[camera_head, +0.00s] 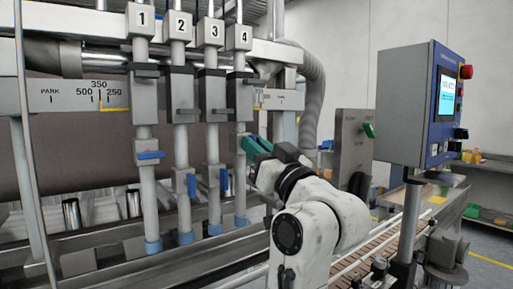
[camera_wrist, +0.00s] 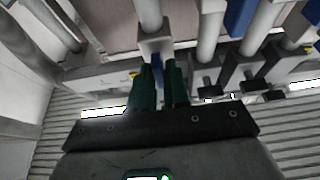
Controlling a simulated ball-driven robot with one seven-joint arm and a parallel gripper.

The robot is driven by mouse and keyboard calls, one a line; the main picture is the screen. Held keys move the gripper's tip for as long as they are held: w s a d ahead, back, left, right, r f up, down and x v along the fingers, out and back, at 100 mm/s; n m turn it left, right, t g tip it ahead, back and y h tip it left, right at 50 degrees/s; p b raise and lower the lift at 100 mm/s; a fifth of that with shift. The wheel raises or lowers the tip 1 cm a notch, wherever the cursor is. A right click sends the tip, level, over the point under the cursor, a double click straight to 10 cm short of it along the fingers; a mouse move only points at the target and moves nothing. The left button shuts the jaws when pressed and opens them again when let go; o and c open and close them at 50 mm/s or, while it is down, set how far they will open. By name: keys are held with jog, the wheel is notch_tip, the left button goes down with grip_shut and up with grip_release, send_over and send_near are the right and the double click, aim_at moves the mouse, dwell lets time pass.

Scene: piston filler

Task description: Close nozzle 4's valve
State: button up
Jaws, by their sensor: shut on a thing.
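Nozzle 4 (camera_head: 240,179) is the rightmost of the numbered vertical pipes, under the "4" label. My gripper (camera_head: 251,146) reaches it from the right, its green fingers at valve height. In the wrist view, my gripper (camera_wrist: 158,86) is shut on the blue handle of nozzle 4's valve (camera_wrist: 157,65), a thin strip of which shows between the fingers. The grey valve body (camera_wrist: 155,43) sits just beyond the fingertips. In the head view the fingers hide this handle, so I cannot tell its exact angle.
Nozzle 1's blue handle (camera_head: 150,155) lies horizontal. Nozzle 2's handle (camera_head: 191,185) and nozzle 3's handle (camera_head: 223,180) hang vertical, close on the left. A control panel (camera_head: 425,105) stands at right. A conveyor (camera_head: 350,262) runs below my arm.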

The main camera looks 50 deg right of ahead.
jog(key=shift+m+h, duration=0.4)
jog(key=shift+m, duration=0.3)
grip_shut()
jog(key=m+g+h+p, duration=0.1)
jog(key=m+g, duration=0.1)
jog(key=m, duration=0.5)
jog(key=m+g+h+p, duration=0.1)
jog(key=m+g+h, duration=0.1)
jog(key=m, duration=0.5)
jog(key=m+g+h+p, duration=0.1)
jog(key=m+g, duration=0.2)
jog(key=m, duration=0.4)
jog(key=shift+a+r+g, duration=0.1)
jog(key=shift+r+g, duration=0.05)
jog(key=shift+g, duration=0.15)
jog(key=o, duration=0.6)
grip_release()
